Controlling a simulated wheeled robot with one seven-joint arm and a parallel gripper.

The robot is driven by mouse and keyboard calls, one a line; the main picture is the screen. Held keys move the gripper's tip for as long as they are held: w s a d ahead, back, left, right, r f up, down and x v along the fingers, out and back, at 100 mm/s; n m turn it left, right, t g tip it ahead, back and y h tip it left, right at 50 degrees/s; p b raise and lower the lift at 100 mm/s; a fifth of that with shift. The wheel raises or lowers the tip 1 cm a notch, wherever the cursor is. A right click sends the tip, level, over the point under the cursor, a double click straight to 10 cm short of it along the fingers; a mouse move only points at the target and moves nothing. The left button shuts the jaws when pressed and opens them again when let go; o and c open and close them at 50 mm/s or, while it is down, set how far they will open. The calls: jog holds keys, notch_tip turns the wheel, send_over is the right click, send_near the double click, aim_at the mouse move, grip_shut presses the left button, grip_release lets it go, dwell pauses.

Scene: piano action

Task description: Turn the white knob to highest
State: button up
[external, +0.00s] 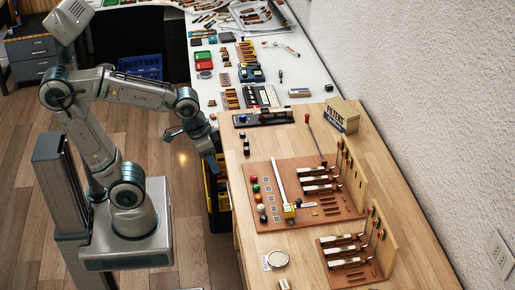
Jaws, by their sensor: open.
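A pale, whitish knob (261,208) is near the lower end of the column. It is small, and its setting cannot be read. My gripper (216,170) is open and points down beside the table's left edge, up and to the left of the knobs. It is apart from them, and its fingertips are too small to make out clearly.
The board also carries a white bar (283,182) with a yellow block and several hammer-like parts. A second board (352,258) is at the lower right. A round dish (278,259) lies near the front. A textured wall closes the right side.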

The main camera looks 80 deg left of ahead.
jog(key=w+a+f+n+g+b, duration=0.2)
jog(key=w+f+n, duration=0.25)
jog(key=w, duration=0.45)
jog(key=n+g+b, duration=0.1)
jog(key=n, duration=0.2)
send_over(261, 206)
notch_tip(261, 206, down, 6)
notch_tip(261, 206, down, 14)
jog(key=shift+a+f+p, duration=0.1)
jog(key=shift+p, duration=0.55)
grip_shut()
